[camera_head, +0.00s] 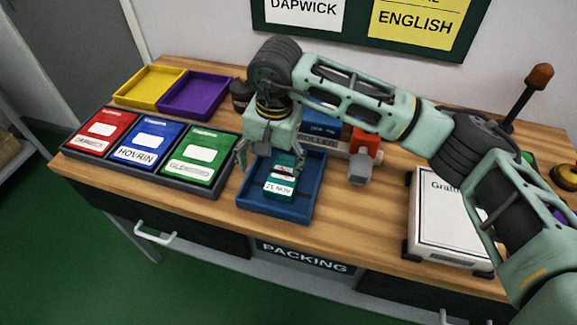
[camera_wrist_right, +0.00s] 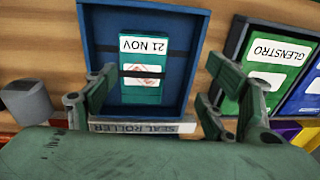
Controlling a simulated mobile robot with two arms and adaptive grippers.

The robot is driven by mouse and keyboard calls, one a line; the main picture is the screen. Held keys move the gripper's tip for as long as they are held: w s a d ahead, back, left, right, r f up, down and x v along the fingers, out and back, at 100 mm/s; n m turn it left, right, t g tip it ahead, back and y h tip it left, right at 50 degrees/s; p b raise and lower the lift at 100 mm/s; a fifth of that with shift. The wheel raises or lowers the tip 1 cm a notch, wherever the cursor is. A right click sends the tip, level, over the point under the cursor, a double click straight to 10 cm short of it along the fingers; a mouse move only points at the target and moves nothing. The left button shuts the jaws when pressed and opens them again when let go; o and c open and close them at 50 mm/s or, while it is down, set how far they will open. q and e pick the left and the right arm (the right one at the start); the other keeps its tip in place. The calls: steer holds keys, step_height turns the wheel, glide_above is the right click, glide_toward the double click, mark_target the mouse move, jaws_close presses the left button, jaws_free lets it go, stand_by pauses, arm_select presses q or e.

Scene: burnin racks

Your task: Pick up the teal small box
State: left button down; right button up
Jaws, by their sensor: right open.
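The teal small box (camera_head: 283,176) lies in the blue tray (camera_head: 279,207) near the middle of the table. It carries a white label reading 21 NOV and a dark band. In the right wrist view the teal box (camera_wrist_right: 141,66) shows between the open fingers. My right gripper (camera_head: 268,165) is open and empty, above the back left part of the blue tray and apart from the box. In the wrist view its fingers (camera_wrist_right: 152,95) stand to either side of the tray's near end. My left gripper is not in view.
Red (camera_head: 102,132), blue (camera_head: 150,142) and green (camera_head: 200,156) packs sit in a dark rack on the left. Yellow (camera_head: 149,87) and purple (camera_head: 195,93) empty trays stand behind. A grey-headed red roller (camera_head: 361,160) stands right of the tray, with a white scale-like box (camera_head: 440,225) further right.

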mark_target(284, 173)
steer(key=shift+w+d+r+h, duration=0.15)
steer(key=shift+w+d+h, duration=0.15)
steer(key=shift+d, duration=0.25)
steer(key=shift+w+d+r+h, duration=0.1)
steer(key=shift+w+d+h, duration=0.1)
steer(key=shift+w+d, duration=0.25)
steer(key=shift+w+d+f+t, duration=0.1)
steer(key=shift+d+f+t, duration=0.05)
steer(key=shift+d+t, duration=0.2)
step_height(284, 173, down, 6)
steer(key=shift+a+f+p, duration=0.1)
steer(key=shift+f+p, duration=0.05)
steer(key=shift+p, duration=0.9)
steer(key=shift+w+f, duration=0.1)
steer(key=shift+f, duration=0.3)
steer(key=shift+c, duration=0.3)
steer(key=shift+c, duration=0.9)
steer(key=c, duration=1.2)
steer(key=shift+r, duration=0.1)
